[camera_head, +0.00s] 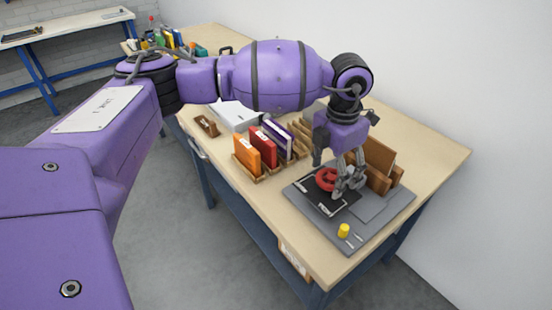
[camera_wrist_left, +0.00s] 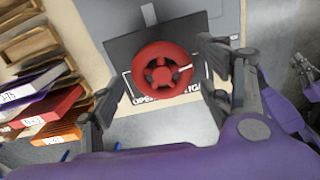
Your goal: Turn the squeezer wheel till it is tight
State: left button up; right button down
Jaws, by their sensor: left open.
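The squeezer wheel is a red handwheel (camera_head: 325,179) on a dark plate (camera_head: 318,198) on the grey base board. It fills the middle of the left wrist view (camera_wrist_left: 146,83), with a white mark on its right side. My left gripper (camera_head: 347,190) is open and points down over the wheel. In the left wrist view its fingers (camera_wrist_left: 160,85) stand apart on the left and right sides of the wheel; I cannot tell whether they touch it. A grey and purple part that looks like my right gripper (camera_wrist_left: 305,72) shows at the right edge, its jaws unclear.
Orange, red and purple books (camera_head: 263,147) stand in wooden racks left of the wheel. Brown boards (camera_head: 380,154) stand close behind the gripper. The table's right end (camera_head: 440,155) is bare, near the wall.

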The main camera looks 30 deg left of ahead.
aim_at(330, 176)
pick_arm(q)
jog(key=c, duration=1.1)
dwell(0.3)
dwell(0.3)
jog(key=o, duration=1.1)
notch_tip(330, 176, up, 12)
jog(key=shift+a, duration=0.1)
